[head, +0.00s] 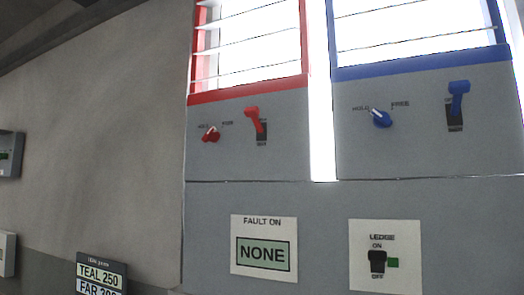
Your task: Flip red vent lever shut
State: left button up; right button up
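The red vent lever (255,119) sits on the grey panel under the red-framed louvre vent (248,95), in the head view. Its handle sticks up and out from a dark slot plate, with the wide end up and toward the left. A red knob (211,134) stands to its left, between the labels HOLD and what looks like FREE; its white mark tilts up to the right. The red vent's slats stand open, with bright light between them. Neither of my grippers shows in this view.
A blue lever (458,98) and blue knob (381,118) sit under the blue-framed vent (420,65) on the right. Below are a FAULT ON sign reading NONE (264,253) and a LEDGE switch (377,261). A TEAL 250 sign (101,275) stands lower left.

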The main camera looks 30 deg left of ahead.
aim_at(253, 112)
jog(key=u, duration=1.1)
